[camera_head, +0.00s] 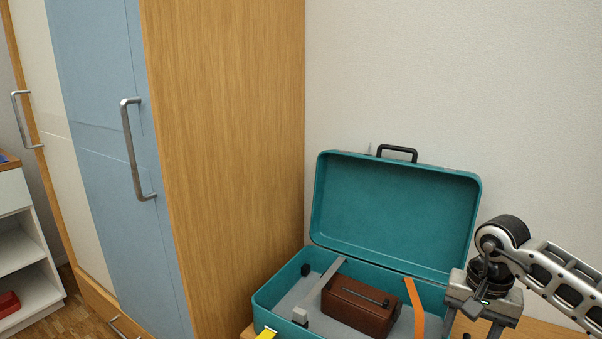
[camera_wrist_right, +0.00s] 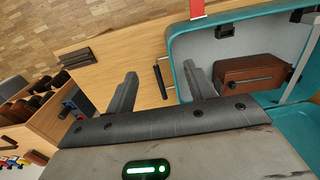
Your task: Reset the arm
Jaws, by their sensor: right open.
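My right gripper (camera_head: 470,330) comes in from the right in the head view, beside the right end of an open teal case (camera_head: 393,213). Its fingers point down, and their tips reach the frame's lower edge. In the right wrist view the gripper (camera_wrist_right: 160,80) is open with its two grey fingers apart, and nothing is held between them. My left gripper is in no view.
The case holds a brown box (camera_head: 359,306) and an orange strip (camera_head: 413,305). A tall wooden cabinet (camera_head: 222,150) with blue doors stands to the left. In the right wrist view, dark items (camera_wrist_right: 76,58) lie on the table and a bin of objects (camera_wrist_right: 40,105) is at left.

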